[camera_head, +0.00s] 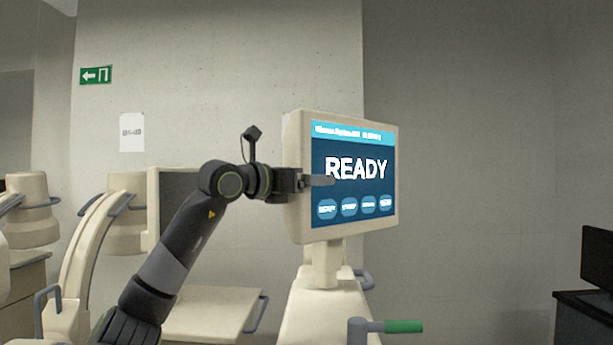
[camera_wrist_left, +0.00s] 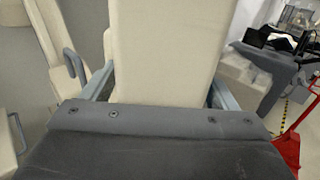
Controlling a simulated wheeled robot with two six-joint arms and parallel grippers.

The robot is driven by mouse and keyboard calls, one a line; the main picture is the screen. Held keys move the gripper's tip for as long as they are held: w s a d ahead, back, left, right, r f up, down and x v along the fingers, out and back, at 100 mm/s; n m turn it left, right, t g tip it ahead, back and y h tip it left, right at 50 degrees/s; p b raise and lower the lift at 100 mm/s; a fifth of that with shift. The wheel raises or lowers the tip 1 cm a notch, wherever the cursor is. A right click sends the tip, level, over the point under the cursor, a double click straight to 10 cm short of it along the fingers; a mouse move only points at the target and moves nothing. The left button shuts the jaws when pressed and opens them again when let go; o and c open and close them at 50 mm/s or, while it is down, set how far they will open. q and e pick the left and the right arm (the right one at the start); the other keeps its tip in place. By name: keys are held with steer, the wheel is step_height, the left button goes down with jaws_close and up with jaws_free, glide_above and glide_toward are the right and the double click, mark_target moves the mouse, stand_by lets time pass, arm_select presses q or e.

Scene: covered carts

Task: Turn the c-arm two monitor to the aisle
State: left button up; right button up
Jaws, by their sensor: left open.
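The monitor (camera_head: 355,222) has a beige frame and a lit blue screen reading READY. It stands upright on a short beige neck (camera_head: 326,262) above a beige cart, its screen angled to the right. My left gripper (camera_head: 318,181) is at the monitor's left edge. One finger shows in front of the screen's left part; the other is hidden. It is open, and I cannot tell whether it touches the frame. My right gripper is not in view.
A green-handled lever (camera_head: 403,326) sticks out low by the cart. Another beige unit with a curved arm (camera_head: 88,245) and a flat top (camera_head: 210,312) stands at left. A dark screen (camera_head: 598,258) is at far right.

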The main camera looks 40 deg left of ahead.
arm_select(q)
steer(key=c, duration=1.4)
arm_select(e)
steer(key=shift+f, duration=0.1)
arm_select(q)
steer(key=shift+a, duration=0.15)
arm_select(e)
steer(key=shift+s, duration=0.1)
